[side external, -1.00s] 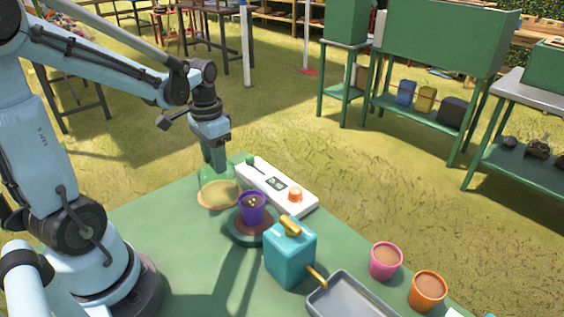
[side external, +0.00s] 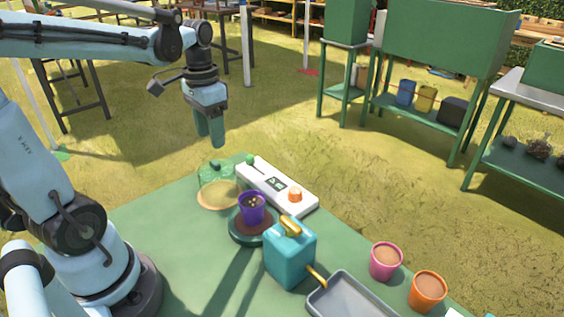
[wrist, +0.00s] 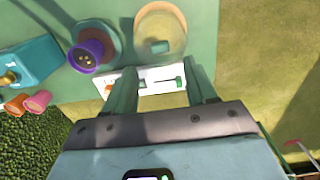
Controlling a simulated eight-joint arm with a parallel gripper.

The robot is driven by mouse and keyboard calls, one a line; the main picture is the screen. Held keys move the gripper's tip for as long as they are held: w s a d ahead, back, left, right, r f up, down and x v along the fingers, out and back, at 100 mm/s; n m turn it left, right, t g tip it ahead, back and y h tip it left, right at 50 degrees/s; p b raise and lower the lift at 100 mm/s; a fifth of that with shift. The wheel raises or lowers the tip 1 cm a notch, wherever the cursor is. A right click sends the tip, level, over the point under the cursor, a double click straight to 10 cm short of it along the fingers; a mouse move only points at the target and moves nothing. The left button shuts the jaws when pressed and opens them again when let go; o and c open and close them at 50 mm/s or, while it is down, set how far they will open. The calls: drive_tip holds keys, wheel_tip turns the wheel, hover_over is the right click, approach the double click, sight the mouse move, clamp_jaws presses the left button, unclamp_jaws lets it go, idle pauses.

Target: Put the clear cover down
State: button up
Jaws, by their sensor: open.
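The clear cover (side external: 211,176) stands upright on the green table, over or on a round yellowish base (side external: 217,196). In the wrist view the cover (wrist: 160,25) is a pale ring with a small teal block, likely its handle. My gripper (side external: 209,142) is above the cover, clear of it, fingers pointing down. In the wrist view my gripper (wrist: 162,92) has its two green fingers apart with nothing between them.
A white device (side external: 277,186) with an orange knob lies beside the cover. A purple pot (side external: 251,207) stands on a dark round plate (side external: 240,235). A teal watering can (side external: 290,255), grey tray (side external: 350,298), pink pot (side external: 386,261) and orange pot (side external: 427,290) are nearer.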

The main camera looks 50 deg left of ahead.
wheel_tip(320, 180, up, 5)
drive_tip(key=d+f+t, duration=0.2)
drive_tip(key=d, duration=0.2)
drive_tip(key=d+f+t, duration=0.2)
drive_tip(key=d, duration=0.2)
drive_tip(key=d+f+t, duration=0.2)
drive_tip(key=d+t, duration=0.1)
drive_tip(key=d, duration=0.1)
drive_tip(key=shift+d+f, duration=0.25)
drive_tip(key=shift+d, duration=0.05)
